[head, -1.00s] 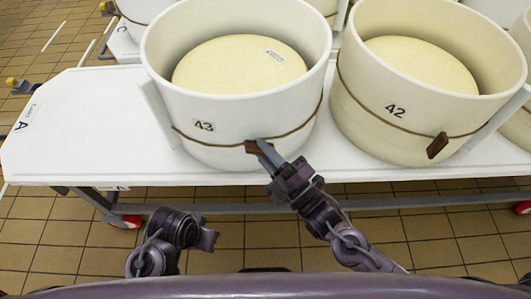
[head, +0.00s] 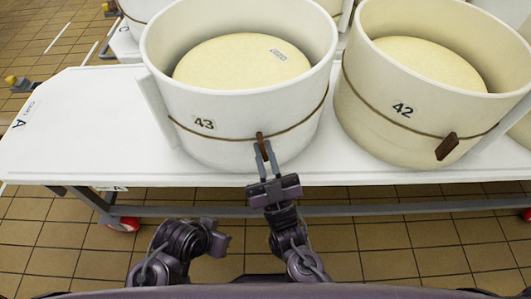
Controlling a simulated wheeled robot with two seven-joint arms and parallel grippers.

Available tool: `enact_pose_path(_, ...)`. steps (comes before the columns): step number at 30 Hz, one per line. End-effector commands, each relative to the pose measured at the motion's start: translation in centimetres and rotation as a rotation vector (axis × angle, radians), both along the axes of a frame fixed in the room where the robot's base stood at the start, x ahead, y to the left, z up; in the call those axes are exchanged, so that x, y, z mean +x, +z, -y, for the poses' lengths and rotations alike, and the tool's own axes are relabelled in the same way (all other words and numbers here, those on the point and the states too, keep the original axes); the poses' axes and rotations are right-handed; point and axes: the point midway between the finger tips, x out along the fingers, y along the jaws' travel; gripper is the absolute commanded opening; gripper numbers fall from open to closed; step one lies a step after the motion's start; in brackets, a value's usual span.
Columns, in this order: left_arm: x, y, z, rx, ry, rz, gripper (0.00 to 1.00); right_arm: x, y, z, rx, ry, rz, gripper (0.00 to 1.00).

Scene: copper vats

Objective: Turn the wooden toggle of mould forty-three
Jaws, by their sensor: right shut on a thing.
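Mould forty-three (head: 236,100) is a white round tub marked 43, with a pale cheese inside and a brown cord around it. Its wooden toggle (head: 261,143) is a small brown piece on the cord at the front, standing about upright. My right gripper (head: 265,156) reaches up from below, its two grey fingers shut on the toggle's lower part. My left gripper (head: 222,243) is low at the left, off the table, pointing right; its fingers do not show clearly.
Mould 42 (head: 372,118) stands close on the right, its own brown toggle (head: 446,146) tilted at the front. Both moulds stand on a white table (head: 75,135), whose left part is bare. More moulds stand behind. The tiled floor (head: 420,235) is open in front.

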Motion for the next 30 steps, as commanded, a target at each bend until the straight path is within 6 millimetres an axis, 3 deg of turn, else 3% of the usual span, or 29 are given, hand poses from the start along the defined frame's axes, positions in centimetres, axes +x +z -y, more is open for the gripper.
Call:
enact_pose_path(9, 0.3, 0.05, 0.13, -0.005, -0.007, 0.021, 0.32, -0.04, -0.15, -0.15, 0.131, 0.0, -0.032, 0.0)
enact_pose_path(26, 0.19, 0.03, 0.2, -0.006, -0.009, 0.021, 0.32, -0.04, -0.11, -0.18, 0.161, 0.002, -0.038, 0.0)
enact_pose_path(27, 0.18, 0.03, 0.21, -0.006, -0.009, 0.021, 0.32, -0.04, -0.12, -0.18, 0.161, 0.002, -0.039, 0.13)
enact_pose_path(30, 0.2, 0.04, 0.23, -0.007, -0.008, 0.021, 0.32, -0.04, -0.1, -0.17, 0.16, 0.002, -0.037, 0.26)
